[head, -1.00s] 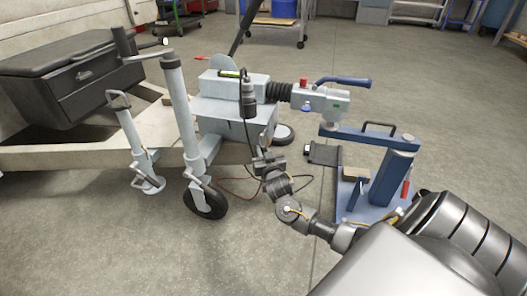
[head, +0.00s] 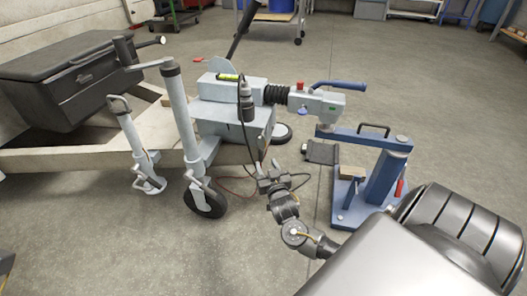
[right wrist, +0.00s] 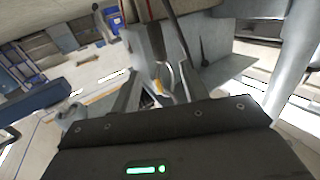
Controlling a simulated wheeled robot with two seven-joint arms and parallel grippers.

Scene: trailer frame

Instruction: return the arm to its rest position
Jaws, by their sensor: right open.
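My right arm comes in from the lower right in the head view. Its gripper (head: 266,172) is open, with nothing seen between its fingers, in front of and below the grey coupling housing (head: 232,113). A dark cylindrical plug (head: 246,100) hangs upright on the housing's front, above and apart from the gripper body. A thin dark cable passes close to the gripper; I cannot tell if they touch. My left gripper is not in view.
The jockey wheel (head: 204,199) stands left of my right gripper, with its post (head: 177,110) above. A blue stand (head: 384,180) is to the right, beneath the coupling head (head: 316,103). Thin cables lie on the floor behind the gripper. The floor in front is clear.

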